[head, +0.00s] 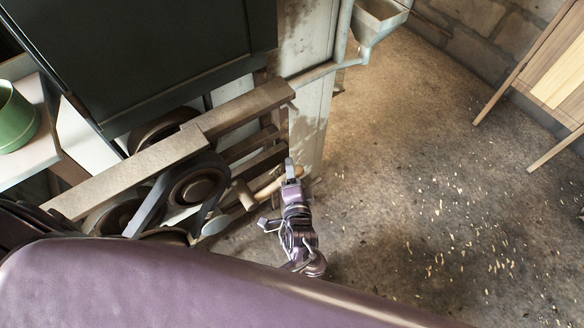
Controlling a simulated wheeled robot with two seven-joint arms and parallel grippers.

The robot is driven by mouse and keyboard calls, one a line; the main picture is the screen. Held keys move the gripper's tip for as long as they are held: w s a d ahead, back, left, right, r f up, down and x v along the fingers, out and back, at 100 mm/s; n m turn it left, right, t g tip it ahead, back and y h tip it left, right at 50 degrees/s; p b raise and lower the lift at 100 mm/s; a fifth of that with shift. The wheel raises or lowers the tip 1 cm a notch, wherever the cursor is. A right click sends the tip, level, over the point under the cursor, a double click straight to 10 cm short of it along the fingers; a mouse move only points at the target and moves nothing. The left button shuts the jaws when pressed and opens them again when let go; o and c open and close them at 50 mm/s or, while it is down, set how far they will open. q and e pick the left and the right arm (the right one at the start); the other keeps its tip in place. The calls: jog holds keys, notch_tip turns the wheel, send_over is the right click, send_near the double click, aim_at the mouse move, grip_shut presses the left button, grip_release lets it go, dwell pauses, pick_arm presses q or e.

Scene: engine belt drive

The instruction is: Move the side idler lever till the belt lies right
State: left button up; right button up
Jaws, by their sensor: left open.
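The belt drive sits low at left in the head view, under a wooden beam. A dark belt (150,205) runs beside and around the pulleys, one of them a round dark pulley (197,188). The beam and frame hide part of its path, so I cannot tell how it lies on every wheel. A pale wooden lever handle (268,187) sticks out to the right of the pulleys. My left gripper (291,170) is open at the handle's outer end; I cannot tell whether they touch. My right gripper is out of view.
The wooden beam (170,158) crosses above the pulleys. A dark cabinet (140,55) stands behind. A green pot (14,118) stands on a pale table at far left. A grey hopper (378,18) and pipe are at top. The littered floor (430,180) at right is open.

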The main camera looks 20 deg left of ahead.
pick_arm(q)
jog(key=v, duration=0.6)
jog(key=shift+s+d, duration=0.1)
dwell(0.4)
